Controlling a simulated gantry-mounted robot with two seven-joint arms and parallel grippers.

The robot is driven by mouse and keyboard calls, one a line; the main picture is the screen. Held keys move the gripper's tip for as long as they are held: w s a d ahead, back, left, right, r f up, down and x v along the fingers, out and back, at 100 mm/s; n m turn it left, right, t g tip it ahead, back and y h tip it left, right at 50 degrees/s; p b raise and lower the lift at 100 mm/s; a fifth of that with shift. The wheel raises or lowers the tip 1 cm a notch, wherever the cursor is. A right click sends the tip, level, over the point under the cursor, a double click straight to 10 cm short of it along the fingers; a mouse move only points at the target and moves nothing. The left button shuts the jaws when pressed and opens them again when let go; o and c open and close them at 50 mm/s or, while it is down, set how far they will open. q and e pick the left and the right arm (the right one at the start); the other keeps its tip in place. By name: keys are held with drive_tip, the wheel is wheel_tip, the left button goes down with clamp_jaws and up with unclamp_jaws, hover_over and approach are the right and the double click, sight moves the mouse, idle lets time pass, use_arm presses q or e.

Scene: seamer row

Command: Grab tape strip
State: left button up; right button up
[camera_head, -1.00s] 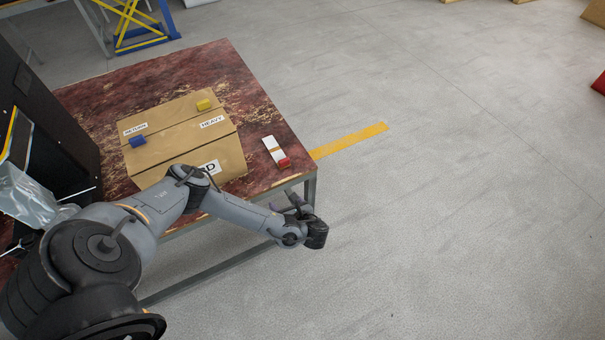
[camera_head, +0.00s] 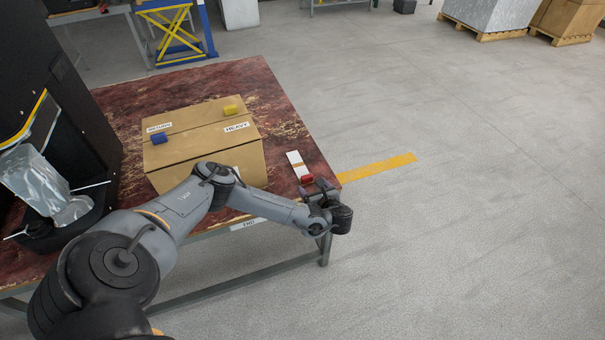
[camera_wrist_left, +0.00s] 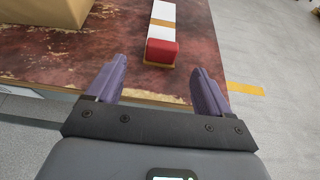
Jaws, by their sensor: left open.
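The tape strip (camera_head: 296,163) is white with a tan band and lies on the table near its right corner. A red block (camera_head: 307,179) sits at its near end. In the left wrist view the strip (camera_wrist_left: 162,12) runs away from me, with the red block (camera_wrist_left: 161,52) nearest. My left gripper (camera_head: 319,188) is open at the table's front edge, just short of the red block. In the wrist view its purple fingers (camera_wrist_left: 158,76) are apart, with nothing between them and the red block ahead. My right gripper is not in view.
A cardboard box (camera_head: 205,152) with a blue piece (camera_head: 159,138) and a yellow piece (camera_head: 230,110) on it stands left of the strip. The table (camera_head: 255,85) has a dark red, worn top. Open floor (camera_head: 450,230) lies to the right.

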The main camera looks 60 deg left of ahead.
sight(308, 181)
use_arm(q)
drive_tip(key=b+x, duration=0.1)
drive_tip(key=x, duration=0.2)
drive_tip(key=shift+a+f+b, duration=0.2)
drive_tip(key=shift+f+b, duration=0.05)
drive_tip(key=shift+b, duration=0.1)
drive_tip(key=shift+w+a+f, duration=0.15)
drive_tip(key=shift+a, duration=0.5)
drive_tip(key=c, duration=1.1)
